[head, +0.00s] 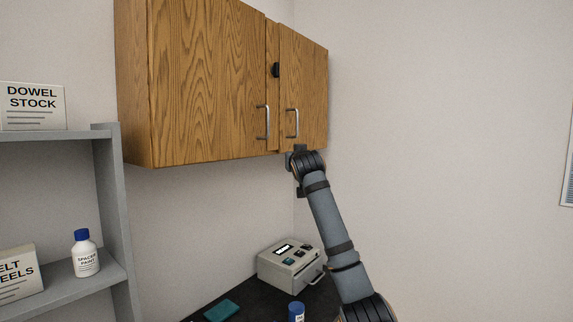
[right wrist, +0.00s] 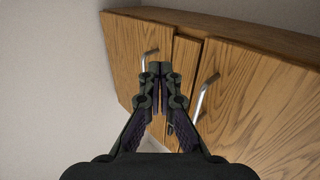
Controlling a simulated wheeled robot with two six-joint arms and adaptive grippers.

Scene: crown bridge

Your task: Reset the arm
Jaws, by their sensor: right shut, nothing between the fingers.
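My right arm (head: 332,233) rises from the lower right in the head view. Its gripper (head: 300,150) is at the lower edge of the wooden wall cabinet (head: 205,90), just below the right door's handle (head: 293,123). In the right wrist view the gripper (right wrist: 159,70) is shut and empty, its fingertips together in front of the cabinet (right wrist: 255,85), between the two door handles. I cannot tell whether it touches the cabinet. Both cabinet doors look closed. My left gripper is in neither view.
A grey shelf (head: 112,200) on the left holds a dowel stock box (head: 33,107), a white bottle with a blue cap (head: 85,255) and another box (head: 15,275). Below the cabinet, a beige device (head: 290,263), a teal item (head: 221,311) and a blue-capped bottle (head: 296,312) are on the dark counter.

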